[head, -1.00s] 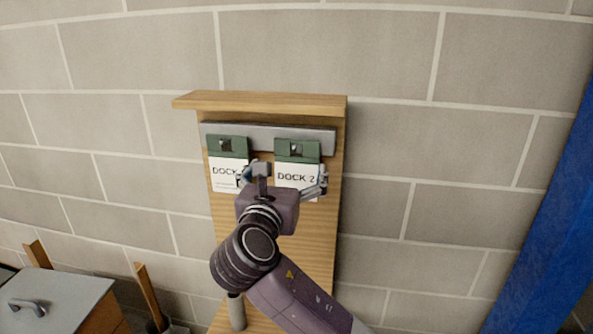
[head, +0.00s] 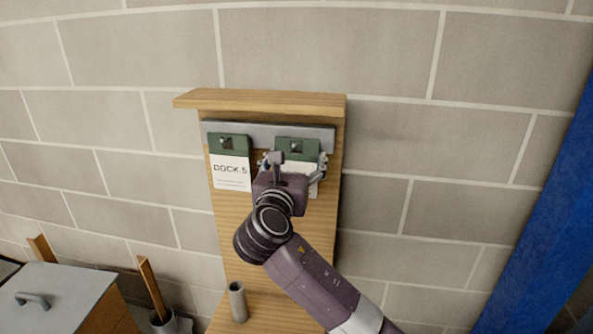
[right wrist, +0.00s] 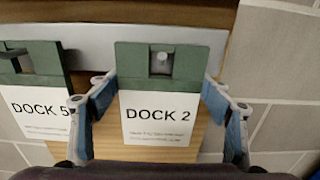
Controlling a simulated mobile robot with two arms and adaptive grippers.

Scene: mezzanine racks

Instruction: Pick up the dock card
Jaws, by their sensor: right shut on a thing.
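The DOCK 2 card (head: 297,147) has a green top and a white lower part. It hangs on a peg at the right of the grey strip on the wooden board. In the right wrist view the DOCK 2 card (right wrist: 160,115) shows whole, with the peg through its top hole. My right gripper (head: 293,162) is shut on this card, its blue-padded fingers at the two side edges. The DOCK 5 card (head: 230,170) hangs to the left and also shows in the right wrist view (right wrist: 38,105). My left gripper is not in view.
The wooden board (head: 225,225) has a top ledge (head: 260,102) above the cards and a grey tube (head: 237,302) low down. A grey-topped cabinet (head: 65,290) stands at lower left. A blue post (head: 545,200) is at right. Bare block wall surrounds the board.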

